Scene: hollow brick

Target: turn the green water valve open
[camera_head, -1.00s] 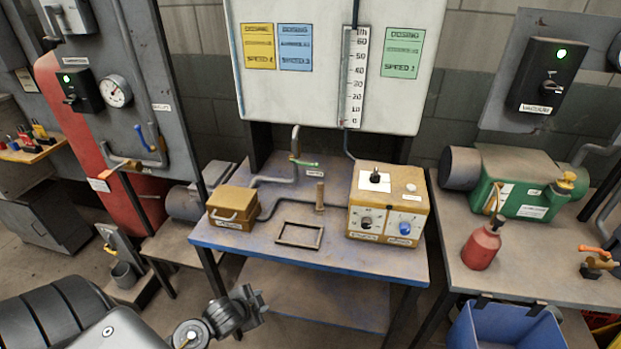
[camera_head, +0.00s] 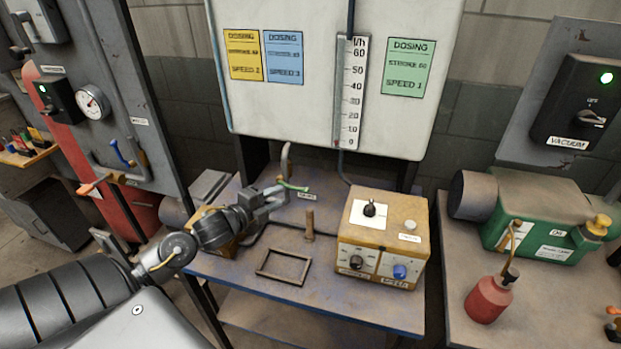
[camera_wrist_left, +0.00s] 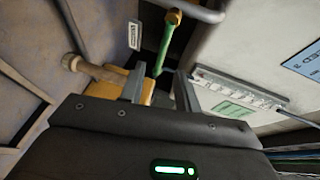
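The green water valve handle (camera_head: 293,187) is a thin lever on the grey pipe at the back of the blue-edged table. In the left wrist view the green lever (camera_wrist_left: 166,45) runs down from a brass-coloured valve body, with its free end appearing between my fingertips. My left gripper (camera_head: 277,197) is just left of the lever in the head view. Its two fingers (camera_wrist_left: 160,84) stand apart in the wrist view, with nothing clamped. I cannot tell how deep the lever reaches between them. My right gripper is not in view.
A yellow control box (camera_head: 380,240) stands right of the valve. A short upright post (camera_head: 309,226) and a dark rectangular frame (camera_head: 284,267) are on the table in front. A yellow box is partly hidden behind my left arm. The white panel (camera_head: 300,110) rises behind.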

